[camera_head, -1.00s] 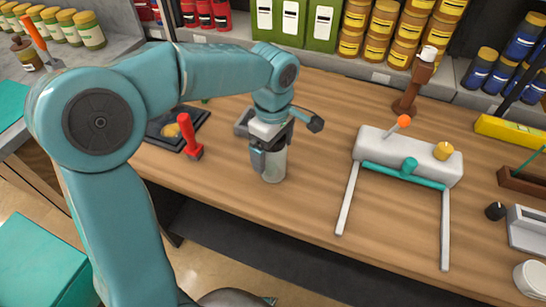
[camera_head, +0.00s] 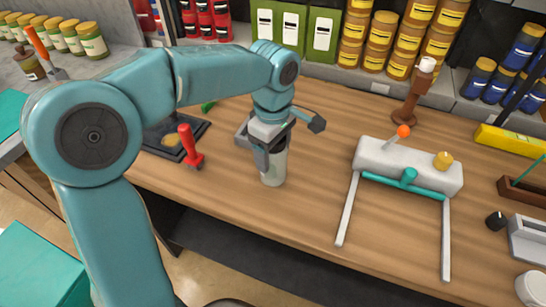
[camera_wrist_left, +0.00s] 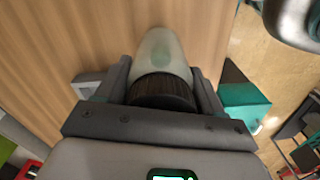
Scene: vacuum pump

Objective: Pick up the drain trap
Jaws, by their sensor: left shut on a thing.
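The drain trap, a translucent pale jar (camera_head: 273,170) with a dark ribbed cap, stands upright at the middle of the wooden bench. My left gripper (camera_head: 270,150) is shut on it from above. In the left wrist view the drain trap (camera_wrist_left: 165,60) points away between the two fingers of my left gripper (camera_wrist_left: 163,85), its dark cap nearest the palm. I cannot tell whether its base touches the bench. My right gripper is not in view.
A grey pump body (camera_head: 410,166) with teal and white pipes lies to the right. A red-handled tool (camera_head: 190,147) and a dark tray (camera_head: 172,138) are at the left. A brown stand (camera_head: 410,95) is behind. Bench around the drain trap is mostly clear.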

